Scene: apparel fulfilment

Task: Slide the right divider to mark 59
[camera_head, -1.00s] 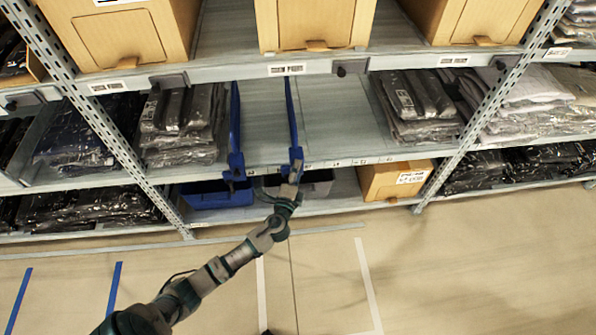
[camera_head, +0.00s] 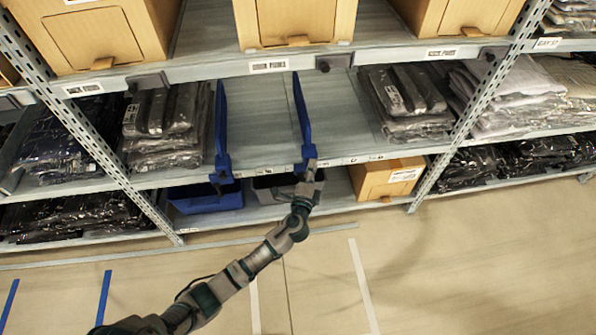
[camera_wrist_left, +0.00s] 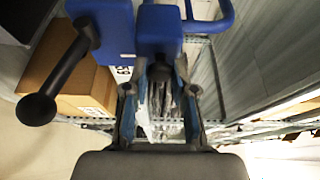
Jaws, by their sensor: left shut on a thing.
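The right divider (camera_head: 303,115) is a blue upright panel on the middle shelf (camera_head: 262,110). My left gripper (camera_head: 310,170) is shut on its front end at the shelf edge. The left divider (camera_head: 221,130), also blue, stands apart to the left. My right gripper is not in view.
Bagged dark garments (camera_head: 405,100) lie on the shelf to the right, with bare shelf between them and the right divider. More garments (camera_head: 163,125) lie left of the left divider. A blue bin (camera_head: 207,198) and a carton (camera_head: 386,179) sit below.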

